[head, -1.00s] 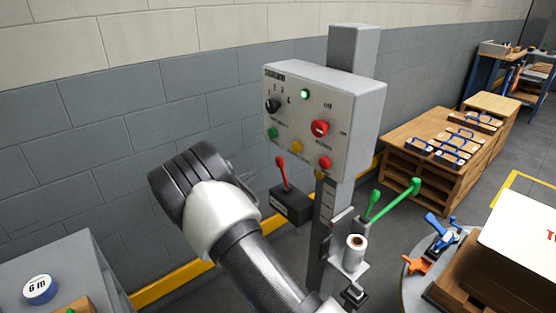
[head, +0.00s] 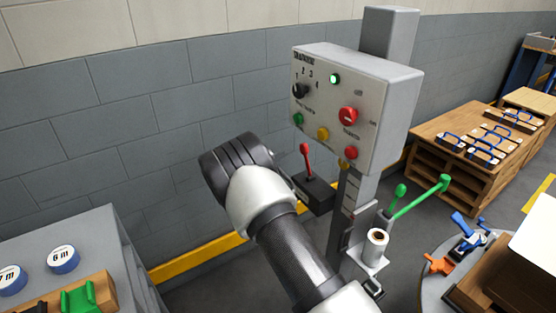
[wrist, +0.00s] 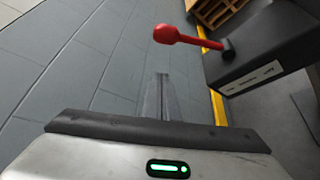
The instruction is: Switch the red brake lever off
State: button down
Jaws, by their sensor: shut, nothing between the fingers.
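The red brake lever (head: 306,158) stands up from a dark box (head: 317,196) on the side of the grey control post, below the panel. In the wrist view the lever (wrist: 198,39) shows its round red knob at the upper middle, and its shaft runs right to the dark box (wrist: 262,62). My gripper (wrist: 164,78) is shut and empty, its thin fingers showing below the knob and apart from it. In the head view my arm and wrist are left of the lever, and the fingers are hidden.
The control panel (head: 350,105) on its post has several buttons and a lit green lamp. A grey cabinet (head: 80,250) is at lower left. The grey wall (head: 180,110) runs behind.

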aim_at(307, 161)
jog(key=shift+w+d+r, duration=0.1)
jog(key=shift+w+d, duration=0.2)
jog(key=shift+d, duration=0.6)
jog(key=shift+w+d+r, duration=0.1)
jog(key=shift+w+d, duration=0.15)
jog(key=shift+d, duration=0.65)
jog(key=shift+w+d+r, duration=0.1)
jog(key=shift+w+d, duration=0.2)
jog(key=shift+d, duration=0.6)
